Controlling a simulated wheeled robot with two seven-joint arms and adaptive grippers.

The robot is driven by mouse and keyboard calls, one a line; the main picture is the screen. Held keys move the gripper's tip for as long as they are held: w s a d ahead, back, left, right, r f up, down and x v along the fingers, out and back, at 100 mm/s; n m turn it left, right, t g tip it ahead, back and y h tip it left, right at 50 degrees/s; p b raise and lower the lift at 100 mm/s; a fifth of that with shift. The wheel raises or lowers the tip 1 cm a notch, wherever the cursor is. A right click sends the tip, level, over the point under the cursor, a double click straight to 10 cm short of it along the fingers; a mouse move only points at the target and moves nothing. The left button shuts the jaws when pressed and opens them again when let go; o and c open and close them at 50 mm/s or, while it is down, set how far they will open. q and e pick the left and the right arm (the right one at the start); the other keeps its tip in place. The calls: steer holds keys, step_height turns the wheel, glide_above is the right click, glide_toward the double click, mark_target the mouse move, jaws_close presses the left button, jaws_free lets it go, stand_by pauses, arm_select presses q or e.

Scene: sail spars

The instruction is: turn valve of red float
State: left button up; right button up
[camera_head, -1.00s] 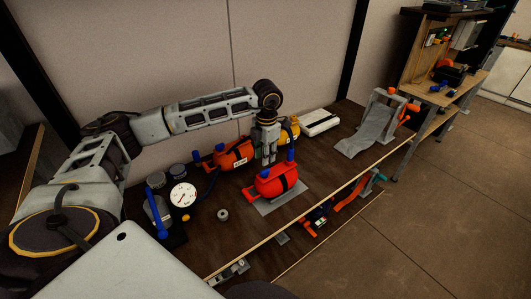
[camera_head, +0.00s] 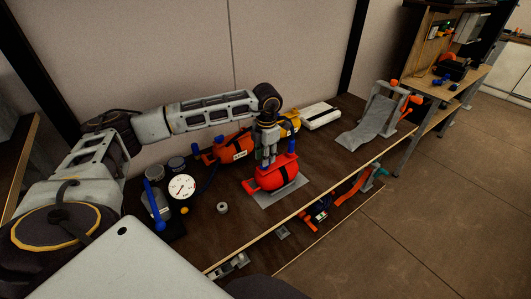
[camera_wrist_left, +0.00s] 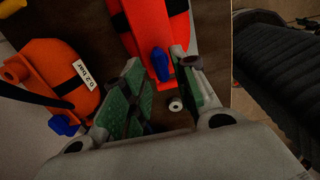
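The red float (camera_head: 272,178) lies on a grey plate on the bench in the head view. It also shows at the top of the left wrist view (camera_wrist_left: 143,22), with a dark strap. Its blue valve (camera_wrist_left: 162,62) is near the tips of my left gripper's fingers, seemingly between them; contact cannot be told. My left gripper (camera_head: 266,161) points down over the red float. Its two green-padded fingers are apart in the left wrist view (camera_wrist_left: 157,68). A second blue part (camera_head: 291,146) stands at the float's far right end. My right gripper is not in view.
An orange float (camera_head: 234,151) labelled 0.2 bar lies behind, with a yellow float (camera_head: 292,122) beside it. A pressure gauge (camera_head: 182,187) and a small grey ring (camera_head: 222,207) are to the left. A grey ramp-like stand (camera_head: 372,123) is to the right.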

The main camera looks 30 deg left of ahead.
arm_select(q)
step_height(320, 180, down, 2)
steer(key=shift+f+b, duration=0.15)
steer(key=shift+b, duration=0.55)
steer(key=shift+f, duration=0.45)
steer(key=c, duration=0.6)
steer(key=shift+n, duration=1.3)
steer(key=shift+r+n, duration=0.1)
steer(key=shift+n, duration=1.1)
steer(key=n, duration=0.2)
steer(key=shift+n, duration=0.3)
steer(key=n, duration=0.4)
steer(key=shift+w, duration=0.1)
steer(key=n, duration=0.4)
steer(key=shift+n, duration=1)
steer(key=o, duration=0.8)
steer(key=shift+o, duration=0.2)
